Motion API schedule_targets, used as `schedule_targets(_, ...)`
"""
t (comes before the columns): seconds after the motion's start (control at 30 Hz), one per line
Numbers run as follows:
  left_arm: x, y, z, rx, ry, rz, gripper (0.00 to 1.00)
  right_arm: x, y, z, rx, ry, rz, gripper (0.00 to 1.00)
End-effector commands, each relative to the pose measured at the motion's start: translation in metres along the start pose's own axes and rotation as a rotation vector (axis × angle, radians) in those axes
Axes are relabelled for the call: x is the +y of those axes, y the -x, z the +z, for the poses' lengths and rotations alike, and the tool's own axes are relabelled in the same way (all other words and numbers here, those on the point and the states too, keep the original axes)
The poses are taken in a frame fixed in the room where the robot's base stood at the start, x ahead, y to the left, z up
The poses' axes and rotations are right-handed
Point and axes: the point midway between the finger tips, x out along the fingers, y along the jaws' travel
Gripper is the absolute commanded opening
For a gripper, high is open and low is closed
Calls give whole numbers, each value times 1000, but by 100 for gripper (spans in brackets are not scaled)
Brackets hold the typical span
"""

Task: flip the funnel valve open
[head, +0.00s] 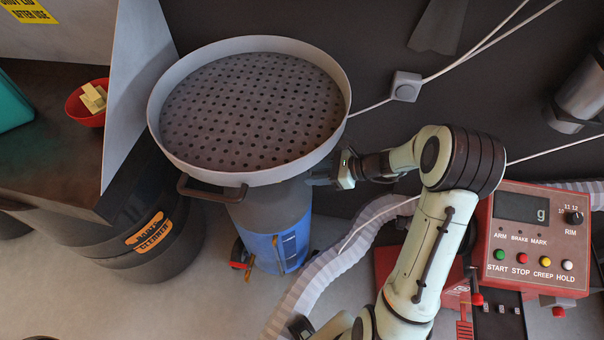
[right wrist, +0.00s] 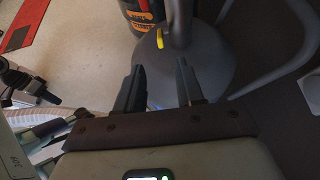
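The funnel (head: 250,110) is a wide grey round pan with a perforated plate, standing on a grey and blue drum (head: 275,236). My right gripper (head: 318,181) is just below the pan's right rim, beside the grey neck. In the right wrist view my right gripper (right wrist: 158,82) is open, its two dark fingers apart with nothing between them. A small yellow lever (right wrist: 160,39), which looks like the valve handle, sits beyond the fingertips against the grey stem (right wrist: 179,22). In the head view the lever is hidden under the pan. My left gripper is not clearly visible.
A black parts-cleaner barrel (head: 150,240) stands left of the drum. A red control box (head: 535,240) stands at the right, and a pale ribbed hose (head: 300,290) runs along the floor. A white cable with a wall box (head: 406,86) crosses the dark wall behind.

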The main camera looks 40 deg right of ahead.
Motion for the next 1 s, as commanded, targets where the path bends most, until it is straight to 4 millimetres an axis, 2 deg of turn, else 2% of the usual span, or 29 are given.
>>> schedule_targets(0.1, 0, 0, 0, 0, 0, 0, 34, 0, 7, 0, 0, -1, 0, 37)
schedule_targets(0.37, 0, 0, 0, 0, 0, 0, 34, 0, 8, 0, 0, -1, 1, 37)
schedule_targets(0.47, -1, -3, 1, 0, 0, 0, 34, 1, 6, -3, -7, -3, 4, 8)
schedule_targets(0.5, -3, -8, 1, 0, 1, -1, 34, 2, 4, -8, -18, -6, 10, 0)
schedule_targets(0.57, -8, -19, 2, 3, 3, -1, 34, 6, -2, -20, -53, -13, 25, 0)
schedule_targets(0.67, -18, -46, -1, 18, 5, -1, 34, 11, -18, -45, -166, -27, 56, 0)
schedule_targets(0.8, -31, -86, -14, 54, 7, 1, 34, 11, -35, -76, -393, -32, 75, 0)
schedule_targets(1.0, -40, -124, -35, 100, 7, 5, 34, 1, -41, -109, -670, -18, 34, 0)
